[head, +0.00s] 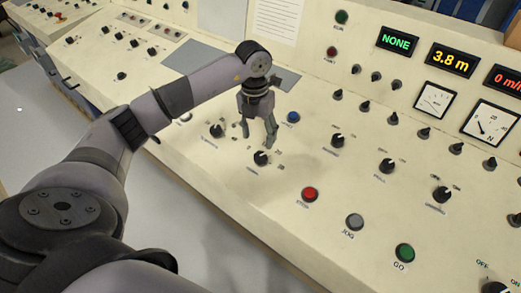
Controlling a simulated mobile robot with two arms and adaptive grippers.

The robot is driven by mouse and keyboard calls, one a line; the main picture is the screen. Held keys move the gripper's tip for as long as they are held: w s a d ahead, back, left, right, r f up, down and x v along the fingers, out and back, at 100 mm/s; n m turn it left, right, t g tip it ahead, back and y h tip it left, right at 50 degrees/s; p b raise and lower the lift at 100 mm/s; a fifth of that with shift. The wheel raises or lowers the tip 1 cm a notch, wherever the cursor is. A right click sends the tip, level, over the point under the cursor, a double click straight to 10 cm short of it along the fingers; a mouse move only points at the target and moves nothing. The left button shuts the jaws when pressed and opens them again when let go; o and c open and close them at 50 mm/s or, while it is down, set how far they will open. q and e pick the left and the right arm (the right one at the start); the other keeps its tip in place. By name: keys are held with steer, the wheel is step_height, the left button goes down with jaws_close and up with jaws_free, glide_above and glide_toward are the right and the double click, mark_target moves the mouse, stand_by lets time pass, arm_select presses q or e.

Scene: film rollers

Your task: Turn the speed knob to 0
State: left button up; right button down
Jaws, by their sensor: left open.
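My left gripper (258,141) is open and empty, fingers pointing down over the sloping cream panel. Its fingertips are just above and behind a black knob (261,158) with a printed scale around it, and I cannot tell whether they touch it. Similar black knobs are to its left (217,130) and right (337,140), with more further right (387,166) (441,194). Their labels are too small to read, so I cannot tell which is the speed knob or its setting. A red display (507,80) at the right edge reads 0 with a speed unit. My right gripper is not in view.
A blue button (292,117) is close right of the gripper. Red (310,194), grey (354,221) and green (404,252) buttons line the front. The upright back panel carries small switches, meters (436,100) and displays reading NONE (397,40) and 3.8 m (452,60).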

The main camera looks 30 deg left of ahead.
mark_target(260, 156)
arm_select(q)
steer(key=f, duration=0.4)
steer(key=f+p, duration=0.1)
steer(key=f, duration=0.3)
steer(key=shift+d, duration=0.2)
steer(key=shift+r, duration=0.1)
steer(key=c, duration=1.2)
steer(key=shift+o, duration=0.2)
